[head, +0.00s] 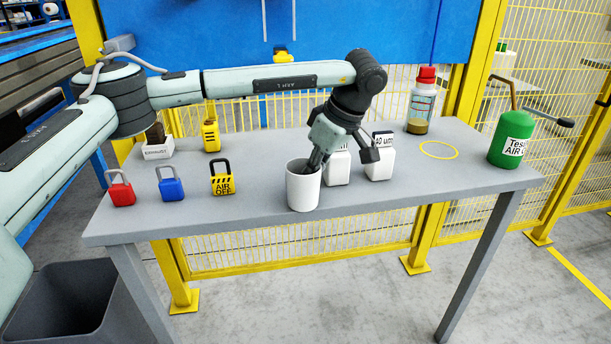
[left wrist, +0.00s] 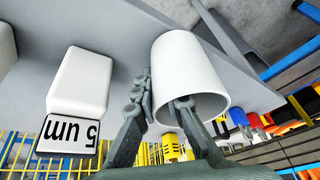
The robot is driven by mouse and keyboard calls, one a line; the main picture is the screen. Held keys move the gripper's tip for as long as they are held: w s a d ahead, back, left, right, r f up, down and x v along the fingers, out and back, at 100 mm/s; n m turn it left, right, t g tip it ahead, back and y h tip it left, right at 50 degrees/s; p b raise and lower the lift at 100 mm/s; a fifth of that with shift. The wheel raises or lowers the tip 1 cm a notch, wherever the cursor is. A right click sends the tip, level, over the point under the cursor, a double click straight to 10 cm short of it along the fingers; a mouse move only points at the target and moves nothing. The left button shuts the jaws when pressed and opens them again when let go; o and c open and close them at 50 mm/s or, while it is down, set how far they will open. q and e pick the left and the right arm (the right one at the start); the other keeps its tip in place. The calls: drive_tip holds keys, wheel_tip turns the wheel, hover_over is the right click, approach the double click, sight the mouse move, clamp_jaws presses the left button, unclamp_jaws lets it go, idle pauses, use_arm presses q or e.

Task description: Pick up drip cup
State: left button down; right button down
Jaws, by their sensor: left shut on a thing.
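The drip cup is a plain white open cup (head: 303,190) near the front edge of the grey table, upright in the head view. My left gripper (head: 318,160) reaches down to its rim from the upper right. In the left wrist view, one finger of my left gripper (left wrist: 165,98) goes inside the mouth of the cup (left wrist: 190,65) and the other lies along its outside, so the gripper is shut on the cup wall. I cannot tell whether the cup's base touches the table. My right gripper is not in view.
Two white filter containers (head: 338,168) (head: 380,163) stand close right of the cup. Red (head: 121,193), blue (head: 171,188) and yellow (head: 222,182) padlocks stand left on the table (head: 420,185). A red-capped bottle (head: 421,105) and a green tank (head: 510,142) stand right. A yellow ring (head: 439,150) marks bare tabletop.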

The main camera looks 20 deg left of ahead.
use_arm(q)
drive_tip(key=shift+s+d, duration=0.1)
drive_tip(key=c, duration=1.5)
unclamp_jaws()
drive_tip(key=shift+c, duration=0.2)
drive_tip(key=v, duration=1.2)
drive_tip(key=shift+o, duration=0.5)
